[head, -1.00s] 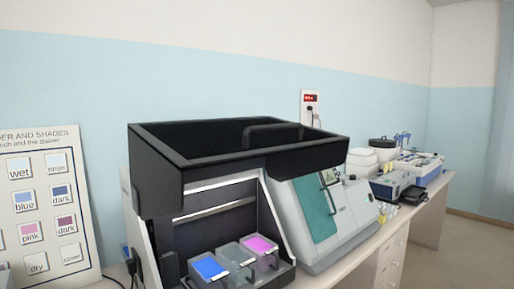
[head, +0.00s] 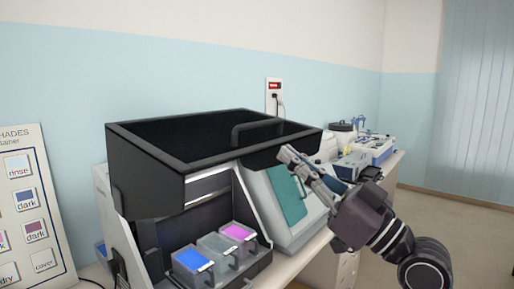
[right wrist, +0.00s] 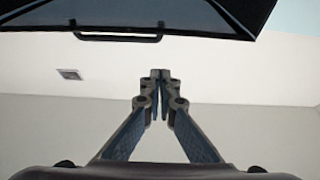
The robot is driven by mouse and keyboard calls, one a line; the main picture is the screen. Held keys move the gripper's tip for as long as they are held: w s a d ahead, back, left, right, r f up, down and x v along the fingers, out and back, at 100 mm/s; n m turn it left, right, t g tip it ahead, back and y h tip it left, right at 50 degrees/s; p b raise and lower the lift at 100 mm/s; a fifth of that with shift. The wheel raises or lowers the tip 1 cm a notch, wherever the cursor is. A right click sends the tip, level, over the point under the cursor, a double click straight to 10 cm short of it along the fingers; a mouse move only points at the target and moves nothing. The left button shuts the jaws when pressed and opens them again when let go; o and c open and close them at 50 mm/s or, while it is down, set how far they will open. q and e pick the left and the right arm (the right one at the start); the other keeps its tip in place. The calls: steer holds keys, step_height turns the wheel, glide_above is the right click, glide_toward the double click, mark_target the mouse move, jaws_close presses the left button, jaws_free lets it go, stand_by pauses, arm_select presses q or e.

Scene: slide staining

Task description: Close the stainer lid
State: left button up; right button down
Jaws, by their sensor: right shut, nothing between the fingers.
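The stainer (head: 119,235) stands on the bench with its black lid (head: 150,184) raised, so the front bay is open. A handle bar (head: 257,129) shows on the lid; it also shows in the right wrist view (right wrist: 118,38). Three trays sit in the bay: blue (head: 191,261), a clear-grey one (head: 216,247) and pink (head: 238,232). My right gripper (head: 285,152) is shut and empty, its tips at the right front corner of the lid; I cannot tell whether they touch. In the right wrist view the fingertips (right wrist: 160,75) are together, below the handle. My left gripper is not in view.
More lab equipment (head: 373,150) stands farther along the bench. A shade chart (head: 38,250) stands at the left. Open floor lies at the right.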

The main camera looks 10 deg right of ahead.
mark_target(259, 152)
steer(key=p+x, duration=0.5)
steer(key=x, duration=0.4)
step_height(259, 152, down, 4)
steer(key=shift+s+f, duration=0.1)
steer(key=shift+f, duration=0.1)
steer(key=shift+a, duration=0.1)
